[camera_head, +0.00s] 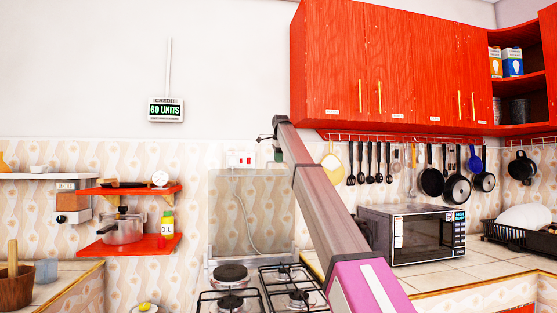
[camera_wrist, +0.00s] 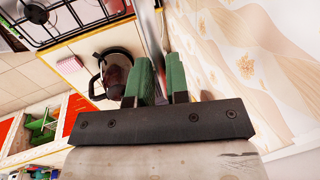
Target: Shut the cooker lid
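The cooker (camera_head: 262,296) stands at the bottom middle of the head view. Its clear glass lid (camera_head: 245,215) stands upright behind the burners, against the tiled wall. My gripper (camera_head: 279,154) is near the lid's upper right corner, partly hidden by my arm. In the wrist view my gripper's green fingers (camera_wrist: 160,76) are close together. A thin pale edge that looks like the lid's edge (camera_wrist: 151,32) runs toward the narrow space between them. I cannot tell whether they grip it. The hob (camera_wrist: 45,22) is at the upper left there.
A microwave (camera_head: 415,233) stands on the counter at right. Red cupboards (camera_head: 390,70) and hanging pans (camera_head: 431,182) are above it. Red shelves (camera_head: 130,245) with a pot (camera_head: 122,228) are at left. A dark round-bodied item (camera_wrist: 117,75) is beside the fingers in the wrist view.

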